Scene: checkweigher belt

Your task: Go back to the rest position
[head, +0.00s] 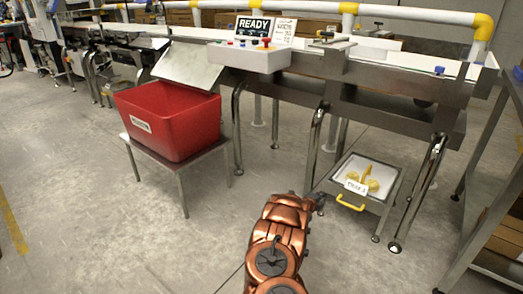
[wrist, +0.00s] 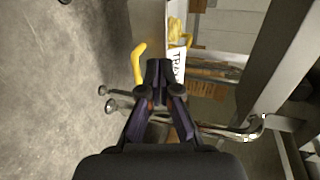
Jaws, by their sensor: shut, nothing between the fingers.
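My arm is copper coloured and reaches forward in the head view. My gripper (head: 318,198) is at its far end, left of the low tray (head: 326,185) under the belt. In the wrist view my gripper (wrist: 159,68) is shut with nothing between its fingertips. The tray has a yellow handle (head: 350,207) at its front, and the handle also shows in the wrist view (wrist: 139,64) just left of the fingertips. Yellow items (head: 366,180) lie in the tray. A white label (head: 356,188) with black print is on its front.
A red bin (head: 170,118) stands on a small metal table (head: 183,170) at left. The checkweigher belt frame (head: 390,72) with its steel legs (head: 313,150) crosses the back. A control box (head: 248,58) with a READY screen (head: 253,27) is on it. The concrete floor (head: 90,220) at front left is clear.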

